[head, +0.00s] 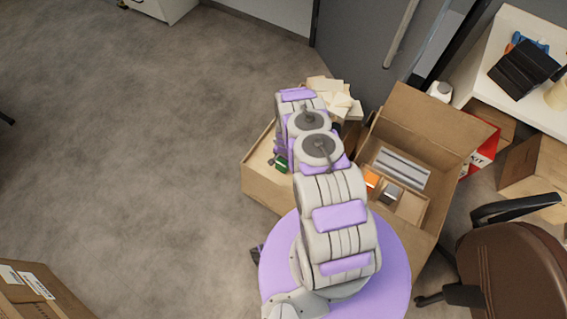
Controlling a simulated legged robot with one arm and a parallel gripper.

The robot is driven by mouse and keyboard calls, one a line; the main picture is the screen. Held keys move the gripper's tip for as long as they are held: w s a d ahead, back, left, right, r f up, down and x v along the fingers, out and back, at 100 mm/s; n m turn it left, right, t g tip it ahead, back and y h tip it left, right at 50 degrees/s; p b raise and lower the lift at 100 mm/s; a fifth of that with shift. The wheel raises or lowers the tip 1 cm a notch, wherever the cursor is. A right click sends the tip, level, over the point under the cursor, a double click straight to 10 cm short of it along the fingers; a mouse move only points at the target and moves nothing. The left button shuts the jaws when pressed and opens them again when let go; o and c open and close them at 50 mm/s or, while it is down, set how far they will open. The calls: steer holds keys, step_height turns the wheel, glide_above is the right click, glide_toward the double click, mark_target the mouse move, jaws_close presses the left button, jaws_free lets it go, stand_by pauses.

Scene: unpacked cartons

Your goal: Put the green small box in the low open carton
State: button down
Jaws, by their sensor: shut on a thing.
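The green small box (281,164) shows as a small green patch beside my arm, over the left part of a low open carton (260,190). My gripper (275,161) is shut on the green small box; my arm covers most of the gripper and part of the box. I cannot tell whether the box touches the carton's inside. The carton's left and front walls show, with a pale inside; my arm hides its right part.
A taller open carton (399,107) stands to the right, with dividers, an orange item (372,179) and grey items. Pale packing pieces (338,98) lie behind my arm. A brown chair (505,275) and a white shelf (508,28) are at right.

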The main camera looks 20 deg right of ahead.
step_height(320, 180, down, 3)
steer(key=shift+f+b, duration=0.1)
steer(key=shift+b, duration=0.3)
steer(key=shift+c, duration=1.4)
jaws_free()
